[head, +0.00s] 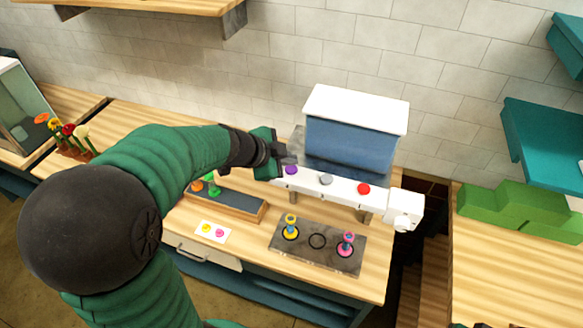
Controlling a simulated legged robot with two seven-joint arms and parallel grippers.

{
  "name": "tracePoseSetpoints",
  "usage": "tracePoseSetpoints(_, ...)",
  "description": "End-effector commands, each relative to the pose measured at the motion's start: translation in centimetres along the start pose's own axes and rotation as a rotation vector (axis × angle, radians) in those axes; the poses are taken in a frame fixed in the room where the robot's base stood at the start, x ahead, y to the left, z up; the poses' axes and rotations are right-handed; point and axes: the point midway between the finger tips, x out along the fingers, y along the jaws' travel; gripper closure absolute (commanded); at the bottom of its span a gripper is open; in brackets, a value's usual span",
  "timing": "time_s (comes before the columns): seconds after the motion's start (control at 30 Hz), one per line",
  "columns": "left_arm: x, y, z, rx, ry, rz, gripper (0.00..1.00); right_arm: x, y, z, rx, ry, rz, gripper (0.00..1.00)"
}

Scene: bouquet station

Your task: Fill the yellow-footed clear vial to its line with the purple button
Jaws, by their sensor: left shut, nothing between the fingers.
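The purple button (291,170) is the leftmost of three on the white front bar of the dispenser (340,188). My left gripper (284,162) is shut and empty, with its fingertips right at the purple button; I cannot tell whether they press it. The yellow-footed vial (291,225) stands upright in the left ring of the dark grey plate (318,262), below the bar. Its line and fill level are too small to make out. My right gripper is out of view.
A grey button (326,179) and a red button (363,188) sit further right. A pink-footed vial (346,243) stands in the right ring; the middle ring (317,241) is empty. A rack (232,202) holds orange and green items. A card (213,231) lies in front.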

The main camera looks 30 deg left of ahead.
Motion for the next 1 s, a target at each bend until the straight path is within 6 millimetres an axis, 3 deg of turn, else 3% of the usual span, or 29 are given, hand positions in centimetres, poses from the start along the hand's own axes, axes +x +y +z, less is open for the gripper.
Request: tracePoseSetpoints(1.0, 0.40, 0.35, 0.58, -0.001, 0.000, 0.000, 1.00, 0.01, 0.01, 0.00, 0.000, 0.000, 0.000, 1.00)
